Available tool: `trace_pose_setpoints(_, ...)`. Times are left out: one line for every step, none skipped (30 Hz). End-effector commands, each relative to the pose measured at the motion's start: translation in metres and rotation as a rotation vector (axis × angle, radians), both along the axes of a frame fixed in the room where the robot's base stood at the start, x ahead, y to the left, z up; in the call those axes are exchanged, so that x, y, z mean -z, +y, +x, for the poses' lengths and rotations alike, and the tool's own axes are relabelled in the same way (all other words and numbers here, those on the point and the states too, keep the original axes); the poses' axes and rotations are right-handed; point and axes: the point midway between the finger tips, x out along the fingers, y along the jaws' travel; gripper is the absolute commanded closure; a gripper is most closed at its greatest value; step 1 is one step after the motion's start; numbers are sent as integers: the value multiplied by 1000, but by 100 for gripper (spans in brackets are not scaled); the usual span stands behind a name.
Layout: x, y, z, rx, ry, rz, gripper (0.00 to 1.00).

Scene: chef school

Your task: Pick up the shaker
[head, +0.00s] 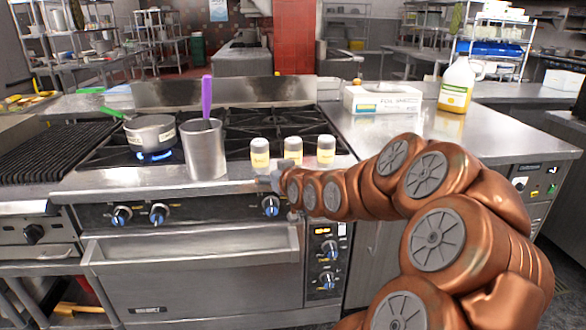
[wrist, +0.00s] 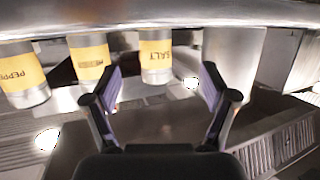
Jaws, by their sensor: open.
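Three shakers with yellow labels and pale tops stand in a row at the front of the stove: a left one (head: 260,153), a middle one (head: 293,149) and a right one (head: 326,149). The wrist view is turned over and shows a SALT shaker (wrist: 156,55), a middle shaker (wrist: 90,60) with an unclear label, and a PEPPER shaker (wrist: 22,72). My gripper (wrist: 161,84) is open and empty. The SALT shaker appears between its purple-padded fingers, apparently ahead of them. In the head view my gripper (head: 279,174) is at the stove's front edge, its fingers mostly unclear.
A metal container (head: 204,150) with a purple-handled utensil stands left of the shakers. A pot (head: 151,133) sits over a blue flame. A white box (head: 382,99) and a yellow jug (head: 457,82) stand on the right counter (head: 420,130), whose front is clear.

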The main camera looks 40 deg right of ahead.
Motion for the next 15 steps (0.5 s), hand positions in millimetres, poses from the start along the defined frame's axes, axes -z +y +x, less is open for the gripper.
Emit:
trace_pose_setpoints(5, -23, -4, 36, -58, -14, 16)
trace_pose_setpoints(1, -35, -6, 53, -93, -27, 16)
trace_pose_setpoints(-2, -48, -10, 73, -128, -40, 16)
trace_pose_setpoints(-5, -56, -12, 87, -155, -52, 16)
trace_pose_setpoints(-8, -63, -15, 100, -179, -61, 16)
trace_pose_setpoints(-11, -72, -18, 113, -203, -71, 16)
trace_pose_setpoints(-14, -76, -20, 120, -219, -77, 16)
trace_pose_setpoints(-16, -80, -21, 128, -233, -84, 16)
trace_pose_setpoints(-19, -84, -23, 134, -247, -90, 16)
trace_pose_setpoints(-20, -87, -23, 138, -253, -93, 16)
trace_pose_setpoints(-21, -88, -23, 140, -257, -95, 16)
trace_pose_setpoints(-22, -90, -21, 141, -260, -97, 16)
trace_pose_setpoints(-22, -91, -20, 142, -260, -98, 16)
trace_pose_setpoints(-23, -92, -17, 141, -261, -98, 16)
trace_pose_setpoints(-23, -94, -14, 141, -261, -98, 16)
